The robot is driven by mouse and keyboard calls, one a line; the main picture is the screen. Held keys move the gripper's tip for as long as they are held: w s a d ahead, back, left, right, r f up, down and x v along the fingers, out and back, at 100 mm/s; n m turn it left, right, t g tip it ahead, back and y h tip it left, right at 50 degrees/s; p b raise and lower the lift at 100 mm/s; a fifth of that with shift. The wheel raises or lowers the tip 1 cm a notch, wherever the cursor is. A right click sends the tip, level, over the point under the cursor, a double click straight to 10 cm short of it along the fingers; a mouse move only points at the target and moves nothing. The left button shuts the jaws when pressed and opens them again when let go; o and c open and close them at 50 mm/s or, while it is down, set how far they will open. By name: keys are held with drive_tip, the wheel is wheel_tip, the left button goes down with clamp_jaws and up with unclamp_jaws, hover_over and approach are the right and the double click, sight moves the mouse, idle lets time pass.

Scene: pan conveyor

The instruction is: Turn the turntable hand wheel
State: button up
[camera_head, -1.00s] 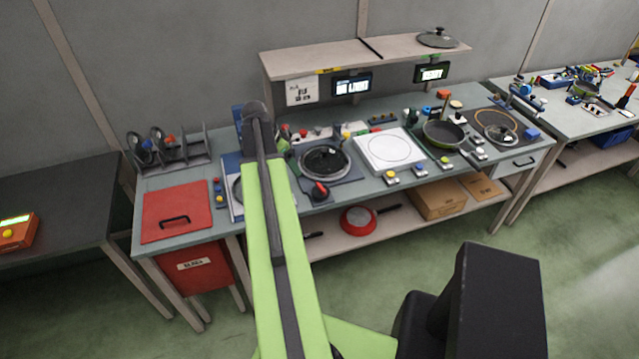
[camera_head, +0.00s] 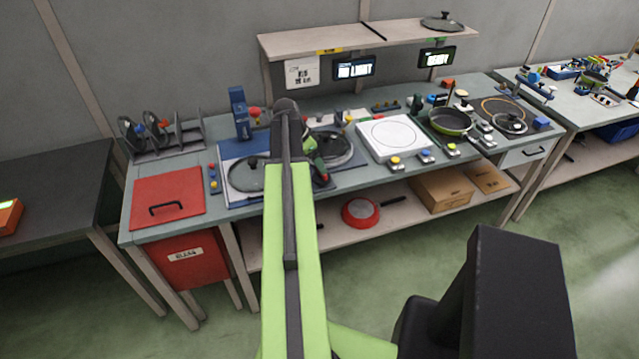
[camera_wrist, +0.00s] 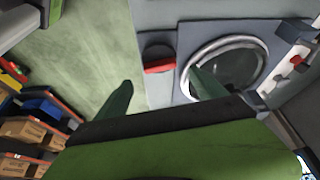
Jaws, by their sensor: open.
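The turntable (camera_head: 338,150), a dark round plate with a pale ring, sits on the bench just right of my arm's end. It also shows in the wrist view (camera_wrist: 238,66). The hand wheel, a dark knob with a red part (camera_wrist: 160,66), is on the panel beside the turntable in the wrist view. In the head view it is largely hidden by my arm and gripper. My gripper (camera_wrist: 163,90) is open and empty. Its dark green fingers point toward the panel, one on either side of the hand wheel in the picture. I cannot tell any contact.
A white square plate (camera_head: 392,139) stands right of the turntable, with a pan (camera_head: 450,122) beyond it. A glass lid (camera_head: 246,176) lies on the left, near a red panel with a handle (camera_head: 168,196). A shelf (camera_head: 340,42) overhangs the bench's back. The floor in front is clear.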

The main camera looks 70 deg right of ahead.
drive_tip(key=b+x, duration=0.4)
drive_tip(key=x, duration=0.2)
drive_tip(key=shift+r, duration=0.1)
